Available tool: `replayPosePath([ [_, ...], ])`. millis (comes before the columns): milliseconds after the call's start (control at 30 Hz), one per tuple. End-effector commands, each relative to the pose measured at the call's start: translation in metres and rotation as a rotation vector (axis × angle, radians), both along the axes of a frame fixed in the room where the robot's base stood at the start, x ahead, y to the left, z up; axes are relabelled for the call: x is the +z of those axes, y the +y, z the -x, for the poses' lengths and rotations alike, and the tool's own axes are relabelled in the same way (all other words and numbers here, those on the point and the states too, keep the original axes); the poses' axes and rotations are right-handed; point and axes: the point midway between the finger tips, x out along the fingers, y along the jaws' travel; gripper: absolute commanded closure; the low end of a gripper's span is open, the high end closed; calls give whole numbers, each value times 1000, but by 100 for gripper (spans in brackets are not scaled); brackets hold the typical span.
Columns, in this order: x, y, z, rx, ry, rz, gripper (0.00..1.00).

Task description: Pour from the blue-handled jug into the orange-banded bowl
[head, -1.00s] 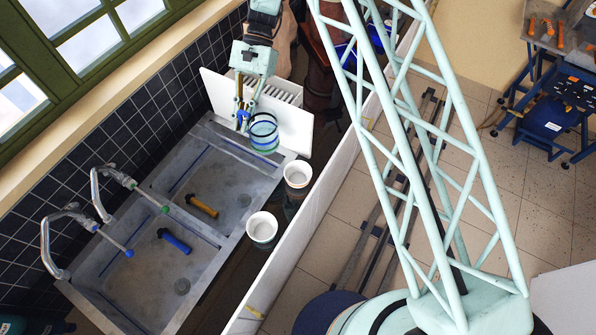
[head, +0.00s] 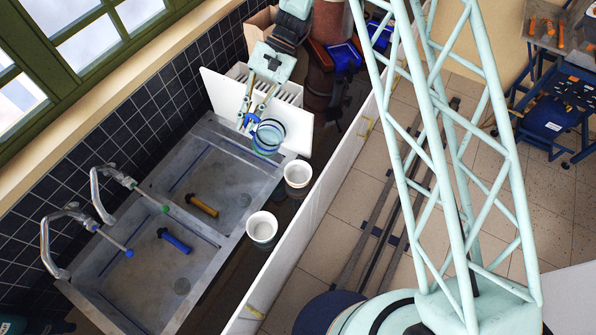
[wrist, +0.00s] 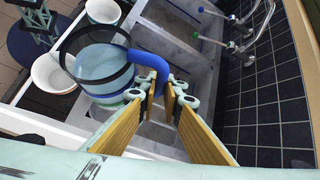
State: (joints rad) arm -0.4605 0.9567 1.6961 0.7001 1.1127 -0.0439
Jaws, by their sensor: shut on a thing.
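My gripper (head: 253,118) is shut on the blue handle of the clear jug (head: 268,137), over the white board by the sink's far right corner. In the wrist view the gripper (wrist: 165,88) closes around the blue handle (wrist: 148,62), and the jug (wrist: 100,65) has a dark rim and a green-blue band low down. The jug looks about upright. Two white bowls stand on the ledge right of the sink: a farther bowl (head: 298,174) and a nearer bowl (head: 262,228). The jug is apart from both.
The sink (head: 215,165) has two basins, with a yellow-brown handle (head: 202,206) and a blue handle (head: 174,241) in them. Two taps stand at the left. A low white wall (head: 290,250) runs right of the bowls. A white rack (head: 285,92) stands behind the jug.

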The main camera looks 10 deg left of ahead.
Motion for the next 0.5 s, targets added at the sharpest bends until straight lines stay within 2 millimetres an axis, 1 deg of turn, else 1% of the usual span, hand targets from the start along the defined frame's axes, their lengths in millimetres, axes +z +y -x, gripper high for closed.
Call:
replayPosePath([
  [400, -3, -14, 5, -2, -55, -147, 100],
  [500, 1, -19, 7, -3, -68, -186, 100],
])
